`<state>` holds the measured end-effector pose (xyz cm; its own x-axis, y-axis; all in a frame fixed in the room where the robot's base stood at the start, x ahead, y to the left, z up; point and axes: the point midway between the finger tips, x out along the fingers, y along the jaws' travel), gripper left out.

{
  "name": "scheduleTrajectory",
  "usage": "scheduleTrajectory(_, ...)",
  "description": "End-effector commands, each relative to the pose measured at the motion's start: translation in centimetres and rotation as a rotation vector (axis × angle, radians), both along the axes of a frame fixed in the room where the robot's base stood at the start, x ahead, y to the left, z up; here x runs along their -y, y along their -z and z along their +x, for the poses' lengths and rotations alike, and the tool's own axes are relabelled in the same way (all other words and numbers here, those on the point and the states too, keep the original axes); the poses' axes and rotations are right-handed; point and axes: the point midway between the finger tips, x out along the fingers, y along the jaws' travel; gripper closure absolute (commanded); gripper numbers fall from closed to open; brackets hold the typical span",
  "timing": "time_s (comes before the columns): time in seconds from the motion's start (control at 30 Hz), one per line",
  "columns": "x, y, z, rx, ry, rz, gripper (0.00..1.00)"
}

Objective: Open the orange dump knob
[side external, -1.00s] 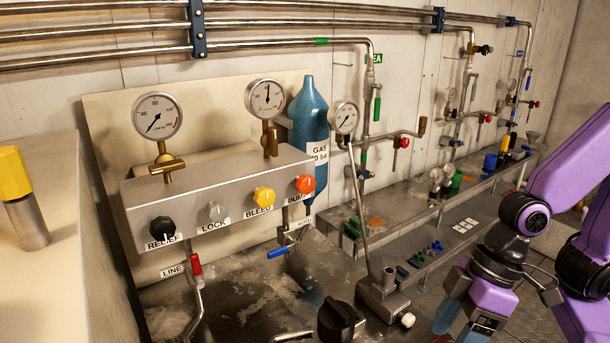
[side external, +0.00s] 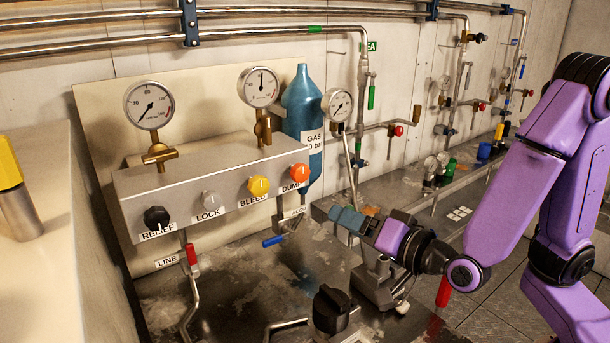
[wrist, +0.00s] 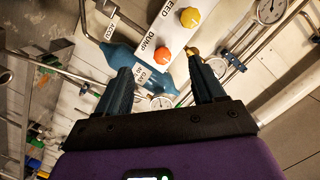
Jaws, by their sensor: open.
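The orange dump knob (side external: 299,173) is the rightmost knob on the front of the grey control box (side external: 220,170), above the DUMP label. In the wrist view the orange knob (wrist: 160,54) shows between and beyond my two fingers. My gripper (side external: 322,212) is open and empty. In the side view it is below and right of the knob, pointing left toward the box, apart from the knob. In the wrist view the fingertips (wrist: 158,68) lie either side of the picture middle. Depth to the knob is hard to tell.
The yellow bleed knob (side external: 258,186) sits just left of the orange knob. A blue gas bottle (side external: 303,110) stands right behind it. A blue-handled valve (side external: 273,241) hangs below the box. A black knob (side external: 332,309) stands on the bench in front.

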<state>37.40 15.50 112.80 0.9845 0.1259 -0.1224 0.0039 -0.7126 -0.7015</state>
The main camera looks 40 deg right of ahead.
Motion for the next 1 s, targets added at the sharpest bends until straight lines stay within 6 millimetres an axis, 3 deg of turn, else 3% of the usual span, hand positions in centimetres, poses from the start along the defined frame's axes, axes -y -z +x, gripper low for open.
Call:
scheduleTrajectory(0.23,2.1,-1.4,0.3,0.118,0.126,0.007,0.31)
scheduleTrajectory(1.0,2.1,-1.5,5.3,0.123,0.13,0.008,0.31)
